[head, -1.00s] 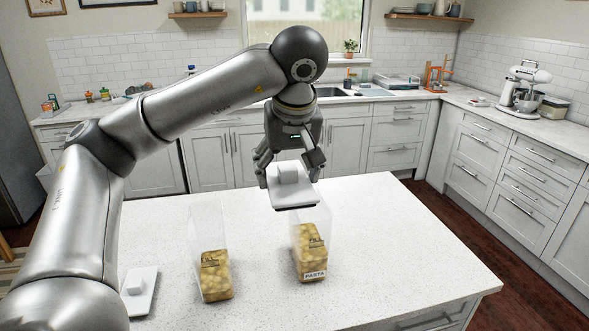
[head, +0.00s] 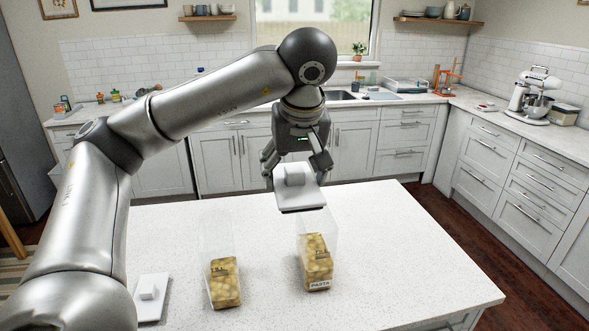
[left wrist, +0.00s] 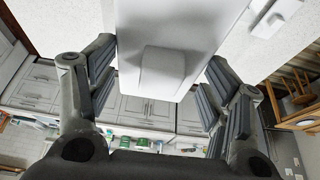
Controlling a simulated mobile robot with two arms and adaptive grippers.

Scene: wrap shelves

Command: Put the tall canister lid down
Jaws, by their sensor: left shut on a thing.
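My left gripper (head: 296,163) is shut on a white square lid (head: 302,199) with a block-shaped knob. The lid is tilted in the head view and held in the air by the top of the right clear canister (head: 318,262), labelled PASTA. Whether it touches the rim is hard to tell. In the left wrist view the lid (left wrist: 205,25) and its knob lie between my fingers (left wrist: 160,90). A second clear canister (head: 224,284) with pasta stands to the left, its top open. My right gripper is out of view.
Another white lid (head: 151,296) lies on the white island counter (head: 400,235), left of the canisters and near my arm; it also shows in the left wrist view (left wrist: 272,18). The counter right of the canisters is clear.

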